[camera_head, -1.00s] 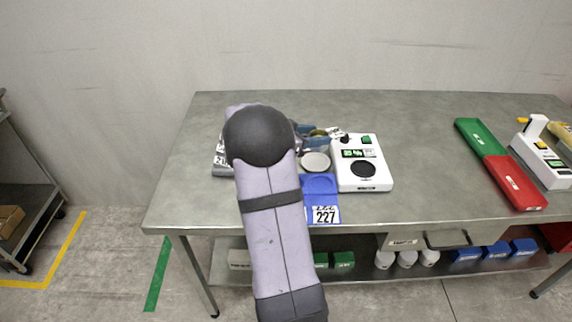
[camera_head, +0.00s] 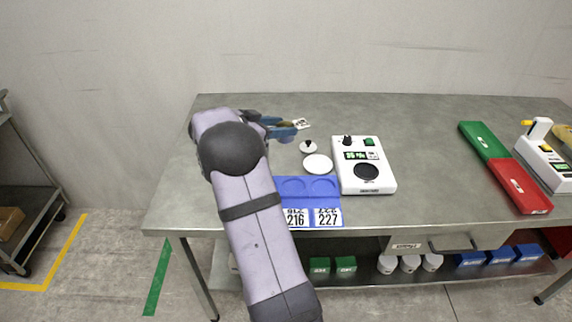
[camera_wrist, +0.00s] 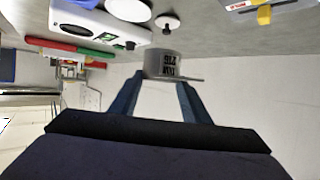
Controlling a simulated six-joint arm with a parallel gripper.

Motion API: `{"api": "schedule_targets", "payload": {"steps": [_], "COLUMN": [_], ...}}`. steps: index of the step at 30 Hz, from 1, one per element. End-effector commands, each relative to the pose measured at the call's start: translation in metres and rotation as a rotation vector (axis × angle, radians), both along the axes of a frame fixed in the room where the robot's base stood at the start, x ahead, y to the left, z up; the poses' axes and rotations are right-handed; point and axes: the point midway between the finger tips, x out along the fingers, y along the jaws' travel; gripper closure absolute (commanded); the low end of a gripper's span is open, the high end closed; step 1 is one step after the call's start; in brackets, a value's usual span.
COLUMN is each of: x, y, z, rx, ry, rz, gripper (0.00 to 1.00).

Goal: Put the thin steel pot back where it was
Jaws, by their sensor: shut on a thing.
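My gripper (camera_head: 284,128) is shut on the thin steel pot, its blue fingers on either side of it. In the wrist view the grey pot (camera_wrist: 158,64) sits between the fingertips (camera_wrist: 160,84), with a dark-lettered label and a thin handle pointing right. In the head view the pot is hard to make out against the grey table; a small label shows at the fingertips. The blue mat (camera_head: 305,200) near the table's front edge has two empty round recesses, above labels 216 and 227. The gripper is behind the mat; its height above the table is unclear.
A white disc (camera_head: 318,164) and a black-knobbed white disc (camera_head: 309,148) lie between gripper and mat. A white scale (camera_head: 378,183) stands right of the mat. Green (camera_head: 482,140) and red (camera_head: 519,186) trays lie farther right. The table between scale and trays is clear.

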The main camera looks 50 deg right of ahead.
Motion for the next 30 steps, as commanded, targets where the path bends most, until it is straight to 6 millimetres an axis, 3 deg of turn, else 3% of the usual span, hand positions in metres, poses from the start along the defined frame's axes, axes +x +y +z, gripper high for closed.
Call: {"api": "schedule_targets", "payload": {"steps": [7,18,30], "x": [-0.003,-0.003,-0.003], "y": [0.000,0.000,0.000], "z": [-0.007,-0.057,-0.075], "rx": [0.001,0.001,0.002], "ry": [-0.002,-0.001,0.000], "rz": [0.001,0.002,0.003], "gripper": [0.87,0.87,0.87]}}
